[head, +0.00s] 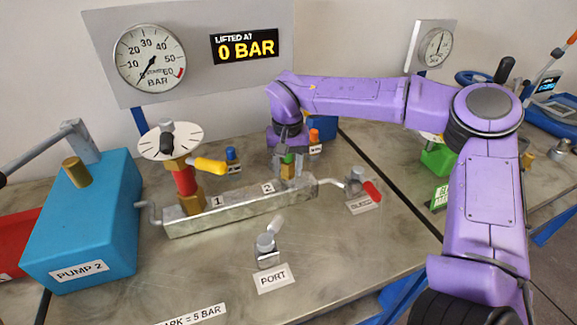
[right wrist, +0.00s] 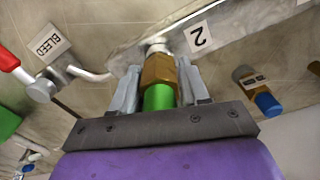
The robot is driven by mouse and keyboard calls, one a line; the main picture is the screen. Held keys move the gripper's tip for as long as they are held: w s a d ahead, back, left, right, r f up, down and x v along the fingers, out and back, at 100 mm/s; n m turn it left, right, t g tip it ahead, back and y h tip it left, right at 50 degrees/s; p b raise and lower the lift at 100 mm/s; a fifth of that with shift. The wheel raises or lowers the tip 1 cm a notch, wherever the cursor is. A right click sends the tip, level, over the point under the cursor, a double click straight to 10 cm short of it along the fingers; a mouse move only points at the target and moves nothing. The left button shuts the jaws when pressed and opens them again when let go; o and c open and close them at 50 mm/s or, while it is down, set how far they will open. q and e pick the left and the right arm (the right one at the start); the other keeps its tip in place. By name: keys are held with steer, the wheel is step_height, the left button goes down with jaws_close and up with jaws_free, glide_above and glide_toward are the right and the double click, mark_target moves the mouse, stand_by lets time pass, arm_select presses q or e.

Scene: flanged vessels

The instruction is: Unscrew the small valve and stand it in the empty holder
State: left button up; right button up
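The small valve, with a green part and a brass nut (right wrist: 159,72), stands on the metal manifold (head: 240,212) at the place marked 2. It also shows in the head view (head: 288,170). My right gripper (right wrist: 160,85) is over it, with one finger on each side of the brass and green. The fingers are very close to it; I cannot tell whether they press on it. Behind the manifold, a blue-topped fitting (head: 231,155) and an orange fitting (head: 314,136) stand by small labels. I cannot make out which holder is empty. My left gripper is out of view.
Blue pump 2 (head: 85,225) is at left. The red-handled bleed valve (head: 360,188) and the port (head: 266,247) stand nearby. The gauge display (head: 244,47) reads 0 BAR.

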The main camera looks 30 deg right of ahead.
steer(key=o, duration=0.3)
step_height(320, 180, up, 10)
steer(key=shift+d+r, duration=0.1)
steer(key=shift+r, duration=0.1)
